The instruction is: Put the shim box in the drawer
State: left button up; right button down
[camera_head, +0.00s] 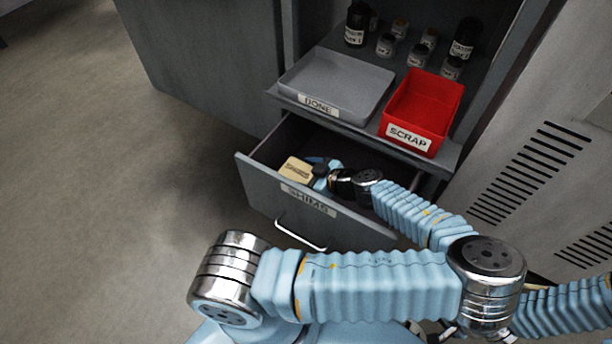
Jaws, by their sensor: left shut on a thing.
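The shim box (297,169) is a small tan box with a dark label. It is inside the open drawer (285,188) marked SHIMS, near its front left corner. My left gripper (318,178) reaches down into the drawer from the right and is shut on the box at its right side. The gripper's fingers are small in view and partly hidden by the box and my wrist. I cannot tell whether the box touches the drawer floor. My right gripper is not in view.
Above the drawer, a shelf holds a grey DONE tray (338,84) and a red SCRAP bin (423,108). Several bottles and jars stand behind them. The drawer handle (301,236) sticks out in front. A vented grey panel (535,150) stands on the right. Open floor lies on the left.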

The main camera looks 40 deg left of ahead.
pick_arm(q)
jog(key=shift+f, duration=0.1)
jog(key=shift+f+b, duration=0.55)
jog(key=shift+f, duration=0.1)
jog(key=shift+r, duration=0.1)
jog(key=o, duration=1.7)
jog(key=shift+r, duration=0.15)
jog(key=shift+r+p, duration=0.5)
jog(key=shift+p, duration=0.2)
jog(key=p+v, duration=0.1)
jog(key=v, duration=0.6)
jog(key=shift+d, duration=0.25)
jog(key=shift+r, duration=0.1)
